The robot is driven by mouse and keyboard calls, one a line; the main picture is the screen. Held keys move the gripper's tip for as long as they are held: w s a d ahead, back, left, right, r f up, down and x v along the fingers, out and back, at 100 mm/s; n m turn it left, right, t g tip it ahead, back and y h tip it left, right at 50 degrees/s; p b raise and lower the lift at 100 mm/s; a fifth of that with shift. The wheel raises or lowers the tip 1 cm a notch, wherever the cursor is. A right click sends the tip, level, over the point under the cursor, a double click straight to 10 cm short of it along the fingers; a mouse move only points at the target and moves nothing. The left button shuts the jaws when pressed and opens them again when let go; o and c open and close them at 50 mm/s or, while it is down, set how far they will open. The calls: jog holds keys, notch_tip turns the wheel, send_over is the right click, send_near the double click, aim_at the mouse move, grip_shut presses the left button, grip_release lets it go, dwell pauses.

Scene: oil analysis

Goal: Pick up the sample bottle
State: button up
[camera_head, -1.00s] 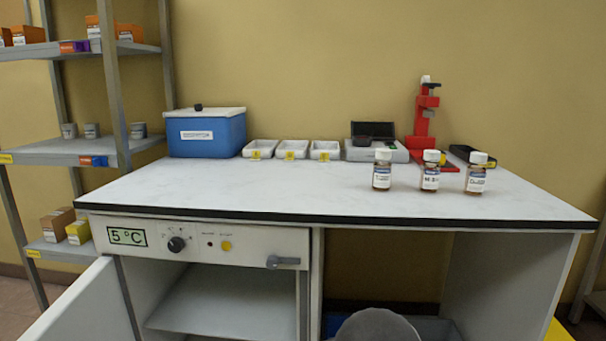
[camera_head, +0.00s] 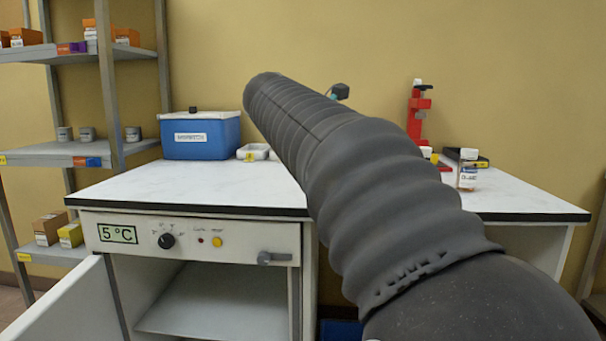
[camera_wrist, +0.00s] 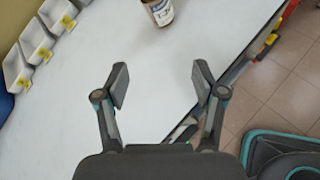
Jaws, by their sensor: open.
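One sample bottle (camera_head: 467,175), brown with a white cap and label, stands upright at the right of the bench in the head view. The cap of another bottle (camera_head: 427,152) shows beside my arm, and the rest of the bottles' area is hidden by the arm. In the wrist view a brown bottle with a white label (camera_wrist: 160,12) is cut off by the top edge. My gripper (camera_wrist: 160,84) is open and empty over the white bench, with the bottle beyond its fingertips. The gripper is hidden in the head view.
The white bench top (camera_head: 190,190) is clear on the left. A blue box (camera_head: 200,136), white trays (camera_wrist: 37,40) and a red stand (camera_head: 417,115) are at the back. A cabinet door (camera_head: 70,305) hangs open below. Tiled floor (camera_wrist: 285,75) lies beyond the bench edge.

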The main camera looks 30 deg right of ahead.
jog(key=w+d+r+n+h, duration=0.2)
jog(key=w+d+r+n, duration=0.1)
jog(key=r, duration=0.1)
jog(key=shift+g, duration=0.5)
jog(key=b+x, duration=0.2)
jog(key=x, duration=1.2)
jog(key=shift+s+d+r, duration=0.1)
jog(key=shift+s+d, duration=0.1)
grip_shut()
